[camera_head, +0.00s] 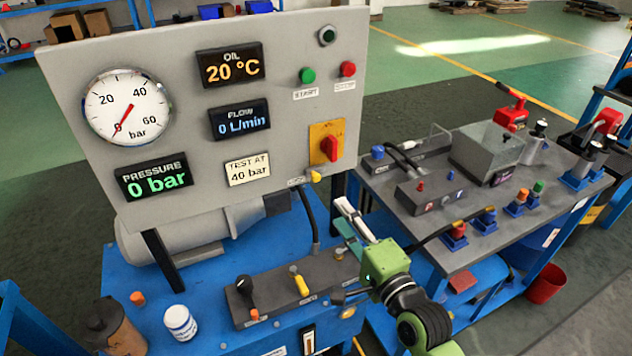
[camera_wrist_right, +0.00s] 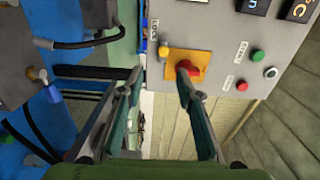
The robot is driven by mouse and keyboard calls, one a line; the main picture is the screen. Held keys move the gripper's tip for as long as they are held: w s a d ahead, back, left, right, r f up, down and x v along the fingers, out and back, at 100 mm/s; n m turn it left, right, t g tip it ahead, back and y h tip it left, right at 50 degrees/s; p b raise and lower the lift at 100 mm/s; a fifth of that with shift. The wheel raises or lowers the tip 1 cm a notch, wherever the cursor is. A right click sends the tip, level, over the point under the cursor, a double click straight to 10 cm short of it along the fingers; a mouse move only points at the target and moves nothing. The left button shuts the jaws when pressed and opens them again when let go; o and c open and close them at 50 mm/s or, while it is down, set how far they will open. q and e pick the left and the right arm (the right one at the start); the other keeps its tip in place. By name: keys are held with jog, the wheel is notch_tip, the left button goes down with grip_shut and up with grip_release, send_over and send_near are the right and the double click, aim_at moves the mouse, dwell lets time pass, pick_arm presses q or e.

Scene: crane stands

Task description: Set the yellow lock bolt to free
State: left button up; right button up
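The yellow lock bolt (camera_head: 316,176) is a small knob at the panel's lower right edge, below the red rotary switch (camera_head: 332,148) on its yellow plate. In the right wrist view the bolt (camera_wrist_right: 163,53) shows beside a LOCK label, next to the yellow plate. Its exact setting is too small to read. My right gripper (camera_head: 346,217) is below and slightly right of the bolt, apart from it, with fingers pointing up toward the panel. In the wrist view its fingers (camera_wrist_right: 160,88) are spread with nothing between them. My left gripper is in neither view.
The grey panel (camera_head: 200,40) carries a gauge, displays and buttons. Below it, a dark block (camera_head: 275,290) bears a black knob and a yellow lever (camera_head: 300,285). A white jar (camera_head: 180,322) stands at left. A grey-topped bench (camera_head: 385,185) with several fittings is at right.

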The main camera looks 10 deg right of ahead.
aim_at(316, 179)
jog(key=w+a, duration=0.1)
jog(key=w, duration=0.3)
jog(key=w+a+p, duration=0.1)
jog(key=w, duration=0.4)
jog(key=w+p, duration=0.1)
jog(key=w, duration=0.3)
jog(key=shift+w+a+r, duration=0.25)
jog(key=shift+a, duration=0.15)
grip_shut()
